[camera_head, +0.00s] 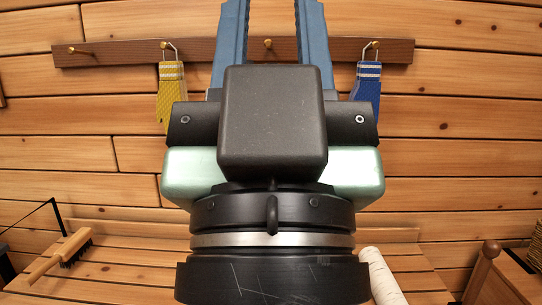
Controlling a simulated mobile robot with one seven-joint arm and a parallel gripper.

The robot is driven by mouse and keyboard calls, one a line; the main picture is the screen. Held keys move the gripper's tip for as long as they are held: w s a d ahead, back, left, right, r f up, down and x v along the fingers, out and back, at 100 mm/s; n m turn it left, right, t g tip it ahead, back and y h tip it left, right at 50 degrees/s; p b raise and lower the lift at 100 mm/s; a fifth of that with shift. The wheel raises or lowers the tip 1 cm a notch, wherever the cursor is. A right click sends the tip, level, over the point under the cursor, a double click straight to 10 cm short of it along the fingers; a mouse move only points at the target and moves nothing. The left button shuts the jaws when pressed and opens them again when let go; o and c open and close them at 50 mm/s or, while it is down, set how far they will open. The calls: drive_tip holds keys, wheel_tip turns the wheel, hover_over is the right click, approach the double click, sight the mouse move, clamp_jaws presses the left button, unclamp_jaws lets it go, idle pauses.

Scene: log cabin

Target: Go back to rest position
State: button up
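My gripper (271,20) fills the middle of the view, seen from behind, with its two blue fingers pointing up toward the log wall. The fingers stand well apart, and I see only wall, rail and a peg between them, so it is open and appears empty. The fingertips run up to the top edge of the frame. My dark wrist and pale green gripper body hide much of the scene's centre.
A dark wooden rail (120,52) with brass pegs crosses the wall. A yellow item (171,88) and a blue item (368,83) hang there. Below, a wooden bench (120,262) carries a brush (62,254) at left and a whitish roll (381,277) at right.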

wheel_tip(320, 180, up, 34)
drive_tip(key=p, duration=3.1)
drive_tip(key=shift+p, duration=0.35)
